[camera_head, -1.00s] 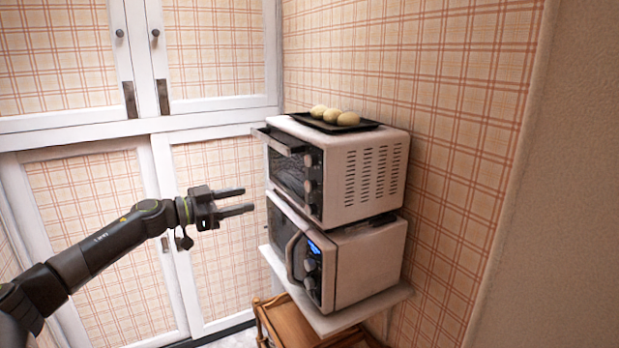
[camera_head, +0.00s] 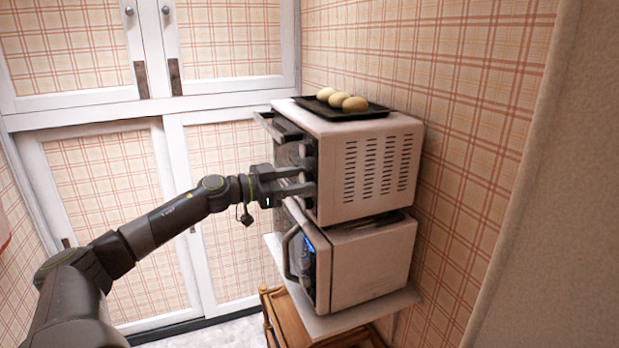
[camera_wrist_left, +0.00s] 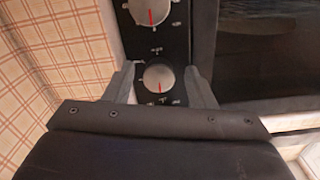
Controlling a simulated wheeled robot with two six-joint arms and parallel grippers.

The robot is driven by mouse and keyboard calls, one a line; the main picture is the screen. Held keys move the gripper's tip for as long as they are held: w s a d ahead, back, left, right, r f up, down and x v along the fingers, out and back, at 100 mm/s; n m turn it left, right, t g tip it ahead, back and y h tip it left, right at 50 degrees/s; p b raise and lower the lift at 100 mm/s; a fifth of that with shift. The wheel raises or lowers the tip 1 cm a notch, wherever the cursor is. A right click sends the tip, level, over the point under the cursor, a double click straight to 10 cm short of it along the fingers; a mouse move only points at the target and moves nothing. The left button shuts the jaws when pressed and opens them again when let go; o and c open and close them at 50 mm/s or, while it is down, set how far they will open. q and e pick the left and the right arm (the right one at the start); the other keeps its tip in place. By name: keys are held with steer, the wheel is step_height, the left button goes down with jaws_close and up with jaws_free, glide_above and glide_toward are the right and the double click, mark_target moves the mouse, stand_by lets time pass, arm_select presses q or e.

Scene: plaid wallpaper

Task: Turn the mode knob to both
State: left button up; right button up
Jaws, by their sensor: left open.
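The upper toaster oven (camera_head: 365,195) is white with a dark control strip on its front. In the left wrist view, two silver round knobs with red pointer lines show on that strip. One knob (camera_wrist_left: 148,10) is at the top edge and the other knob (camera_wrist_left: 159,77) sits between my left fingertips. The labels are too small to read, so I cannot tell which is the mode knob. My left gripper (camera_head: 305,180) is open, with its fingers on both sides of that knob (camera_wrist_left: 160,72). I cannot tell whether they touch it. My right gripper is not in view.
A black tray (camera_head: 375,113) with several egg-shaped items (camera_head: 341,100) lies on top of the oven. A microwave (camera_head: 370,265) stands below on a white shelf (camera_head: 350,322). A wooden cart (camera_head: 285,318) is underneath. White cupboard doors (camera_head: 180,140) stand behind my left arm.

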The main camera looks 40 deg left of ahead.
arm_select(q)
steer(key=shift+s+r, duration=0.1)
steer(key=shift+s, duration=0.2)
steer(key=shift+c, duration=0.8)
steer(key=c, duration=0.8)
